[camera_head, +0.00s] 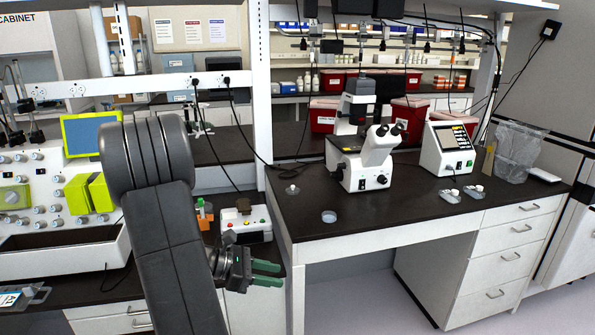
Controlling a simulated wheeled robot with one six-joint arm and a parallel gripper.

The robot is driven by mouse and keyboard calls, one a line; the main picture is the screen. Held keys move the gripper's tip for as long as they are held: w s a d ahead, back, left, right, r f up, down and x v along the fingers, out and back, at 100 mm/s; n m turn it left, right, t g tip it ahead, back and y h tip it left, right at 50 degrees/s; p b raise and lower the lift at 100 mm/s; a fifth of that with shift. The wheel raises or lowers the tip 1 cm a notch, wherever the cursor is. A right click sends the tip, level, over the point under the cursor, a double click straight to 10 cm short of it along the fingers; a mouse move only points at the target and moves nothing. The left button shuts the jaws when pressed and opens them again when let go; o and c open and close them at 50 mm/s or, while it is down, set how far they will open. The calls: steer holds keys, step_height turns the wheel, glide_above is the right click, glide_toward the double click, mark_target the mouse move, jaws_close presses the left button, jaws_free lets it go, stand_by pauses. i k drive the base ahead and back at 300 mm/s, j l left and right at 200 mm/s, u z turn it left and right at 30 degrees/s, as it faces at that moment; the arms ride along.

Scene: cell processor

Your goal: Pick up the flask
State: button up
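Two small, clear, flat things with white caps, which look like flasks, lie on the dark bench top at the right: one flask (449,196) and, just right of it, another flask (475,192). They are small in view, and I cannot tell which one the task means. My gripper (268,273) has green fingertips that point right, with a gap between them and nothing visible in it. It is in front of the bench's left end, left of the flasks and well apart from them.
A microscope (365,165) and a white device with a screen (447,149) stand behind the flasks. A round clear dish (329,217) lies near the bench's front edge. A white post (262,100) rises at the bench's left end. The bench top between dish and flasks is clear.

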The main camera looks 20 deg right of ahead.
mark_target(452, 197)
steer(key=l+u, duration=0.3)
steer(key=l, duration=0.2)
steer(key=l+u, duration=0.25)
steer(key=l, duration=0.25)
steer(key=l+u, duration=0.3)
steer(key=l, duration=0.2)
steer(key=k+l+u, duration=0.25)
steer(key=l, duration=0.2)
steer(key=l+u, duration=0.3)
steer(key=l, duration=0.2)
steer(key=k+l, duration=0.15)
steer(key=l, duration=0.25)
steer(key=k+l, duration=0.15)
steer(key=l, duration=0.25)
steer(key=k+l, duration=0.15)
steer(key=l, duration=0.2)
steer(key=k+l+u, duration=0.1)
steer(key=l, duration=0.3)
steer(key=k+l, duration=0.25)
steer(key=l, duration=0.15)
steer(key=k+l, duration=0.15)
steer(key=l, duration=0.2)
steer(key=k+l, duration=0.2)
steer(key=l, duration=0.2)
steer(key=u, duration=0.05)
